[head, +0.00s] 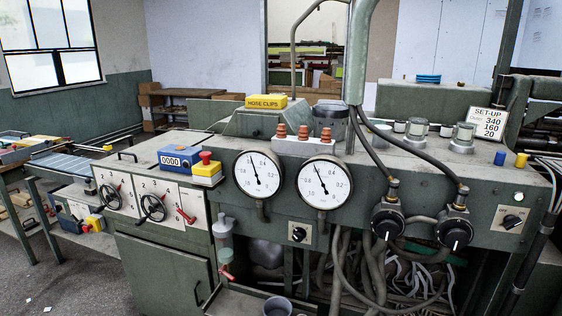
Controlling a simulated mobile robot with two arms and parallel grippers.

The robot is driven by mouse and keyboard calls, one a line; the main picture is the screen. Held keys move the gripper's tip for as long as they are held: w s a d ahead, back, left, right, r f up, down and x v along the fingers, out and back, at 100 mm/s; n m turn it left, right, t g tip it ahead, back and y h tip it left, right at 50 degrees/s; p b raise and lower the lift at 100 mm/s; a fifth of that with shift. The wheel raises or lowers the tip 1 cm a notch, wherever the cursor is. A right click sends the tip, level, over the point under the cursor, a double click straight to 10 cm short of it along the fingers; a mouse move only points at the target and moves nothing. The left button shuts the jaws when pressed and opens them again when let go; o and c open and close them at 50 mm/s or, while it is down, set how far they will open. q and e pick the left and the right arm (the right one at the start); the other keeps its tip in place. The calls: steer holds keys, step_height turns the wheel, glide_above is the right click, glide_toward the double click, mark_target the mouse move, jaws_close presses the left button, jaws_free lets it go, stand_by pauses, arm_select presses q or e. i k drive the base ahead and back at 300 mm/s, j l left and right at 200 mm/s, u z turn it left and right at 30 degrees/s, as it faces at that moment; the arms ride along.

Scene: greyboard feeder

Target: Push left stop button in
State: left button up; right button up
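The box sits on the green machine's top, just left of the two round gauges. A second, smaller red button (86,229) shows low on the far left, beside a yellow part (96,222) on another bench. I cannot tell how far that one stands out. Neither of my grippers is in view.
A blue counter box (182,160) stands next to the yellow and white box. Two white gauges (258,175) (324,183) rise to its right. Black handwheels (153,207) and a red lever (186,215) stick out of the front panel below. Hoses and a pipe crowd the right.

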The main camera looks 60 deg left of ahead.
mark_target(205, 156)
steer(key=u, duration=2.5)
